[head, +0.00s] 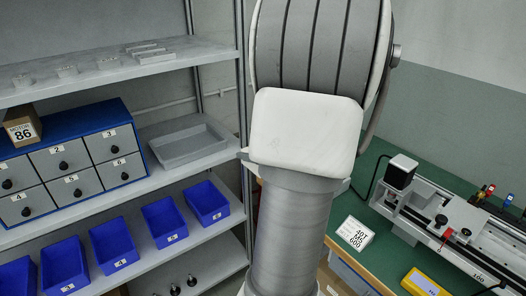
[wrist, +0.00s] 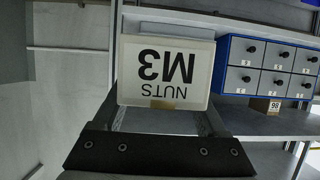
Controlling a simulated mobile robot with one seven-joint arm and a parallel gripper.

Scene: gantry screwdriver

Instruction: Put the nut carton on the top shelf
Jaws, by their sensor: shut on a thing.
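The nut carton (wrist: 165,75) is a white box labelled "NUTS M3", with its print upside down in the wrist view. My gripper (wrist: 162,100) is shut on the carton, with a dark finger on either side of it. Neither the carton nor my gripper shows in the head view, where my arm fills the middle. The top shelf (head: 205,52) is a grey board at the upper left in the head view, bearing several small metal parts. In the wrist view, which looks inverted, a grey shelf board (wrist: 255,124) lies beyond the carton at right.
A blue drawer cabinet (head: 78,103) stands on the shelf below, with a brown motor carton (head: 23,126) on top. A grey tray (head: 190,146) lies beside it. Several blue bins (head: 117,250) line a lower shelf. A green workbench (head: 375,210) with a machine is at right.

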